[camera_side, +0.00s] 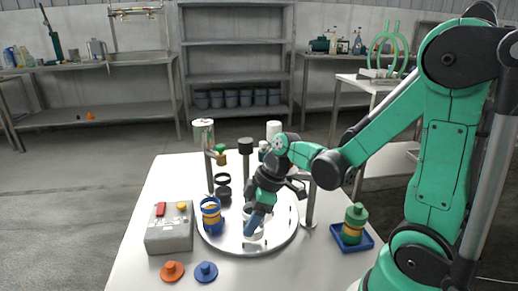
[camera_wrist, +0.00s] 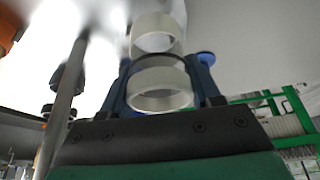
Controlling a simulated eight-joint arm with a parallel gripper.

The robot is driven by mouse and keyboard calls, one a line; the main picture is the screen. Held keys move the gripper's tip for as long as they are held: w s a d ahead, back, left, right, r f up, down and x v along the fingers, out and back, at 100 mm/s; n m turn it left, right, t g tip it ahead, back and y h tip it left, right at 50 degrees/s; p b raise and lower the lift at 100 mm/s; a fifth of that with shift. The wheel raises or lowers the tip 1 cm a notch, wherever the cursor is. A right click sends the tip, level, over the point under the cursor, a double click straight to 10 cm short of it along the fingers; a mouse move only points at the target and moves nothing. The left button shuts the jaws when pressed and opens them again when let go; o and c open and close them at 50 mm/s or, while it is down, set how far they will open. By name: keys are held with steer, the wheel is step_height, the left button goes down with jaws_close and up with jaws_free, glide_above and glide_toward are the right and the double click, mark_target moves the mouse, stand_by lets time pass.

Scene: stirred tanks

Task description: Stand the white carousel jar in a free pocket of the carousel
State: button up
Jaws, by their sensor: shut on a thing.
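The white carousel jar (camera_side: 259,234) is between the blue fingers of my gripper (camera_side: 255,224), low over the front right part of the round white carousel (camera_side: 222,241). In the wrist view the pale, ring-like jar (camera_wrist: 160,79) shows between both fingers of my gripper (camera_wrist: 162,64), which are shut on it. A blue jar with an orange-yellow band (camera_side: 211,215) stands on the carousel's left part. Black rings (camera_side: 222,190) show at its back left. The fingers partly hide the jar. I cannot tell whether its base touches the carousel or is in a pocket.
A grey box with red and yellow buttons (camera_side: 169,235) stands left of the carousel. An orange lid (camera_side: 172,271) and a blue lid (camera_side: 206,272) lie in front. A blue tray (camera_side: 347,242) holding a green-and-yellow jar (camera_side: 355,222) is at right. Upright posts stand around the carousel.

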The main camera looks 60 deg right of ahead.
steer(key=shift+f, duration=1.15)
stand_by(1.3)
steer(key=o, duration=1.4)
steer(key=shift+o, duration=0.2)
steer(key=shift+r, duration=4.05)
